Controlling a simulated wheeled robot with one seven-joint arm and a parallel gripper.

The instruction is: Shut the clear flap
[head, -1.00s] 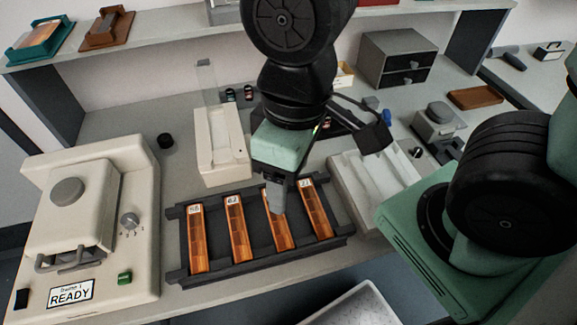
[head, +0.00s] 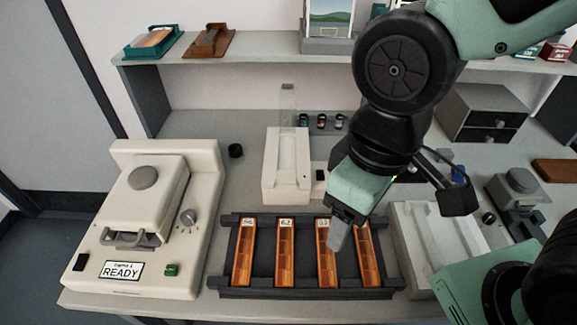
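The clear flap (head: 288,108) is a thin see-through panel standing upright at the back end of a cream box-shaped device (head: 272,178) in the middle of the bench. The flap is open, and the device's long pale top is uncovered. My gripper (head: 338,238) points down in front of and to the right of this device, over the third and fourth orange strips of the dark rack. It is apart from the flap. Only a grey fingertip area shows below its green body, so its opening is unclear.
The dark rack (head: 223,286) holds several orange strips in front of the device. A cream machine with a READY label (head: 121,270) stands left. A white tray unit (head: 437,232) is right. Small dark bottles (head: 322,121) stand behind, near the flap, below a shelf (head: 250,78).

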